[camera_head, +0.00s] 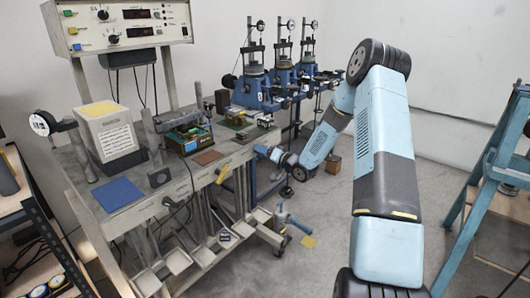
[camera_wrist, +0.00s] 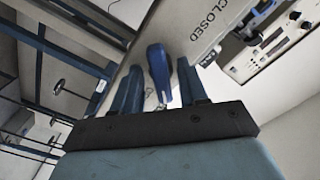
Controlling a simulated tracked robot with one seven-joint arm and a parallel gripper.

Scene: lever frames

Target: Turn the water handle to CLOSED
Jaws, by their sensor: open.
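A blue handle (camera_wrist: 160,72) on the pale front panel (camera_wrist: 185,35) of the bench shows in the wrist view. The word CLOSED is printed on the panel to the right of it. My gripper (camera_wrist: 157,84) is open, with one blue finger on each side of the handle; I cannot tell whether either finger touches it. In the head view my gripper (camera_head: 266,152) is at the right end of the bench's front edge, and the handle there cannot be made out apart from my gripper.
A yellow handle (camera_head: 223,174) is on the bench front, left of my gripper. The bench (camera_head: 175,202) carries several instruments. Blue test stands (camera_head: 256,88) are behind it. A blue frame (camera_head: 487,165) stands at the right. Floor between bench and frame is mostly clear.

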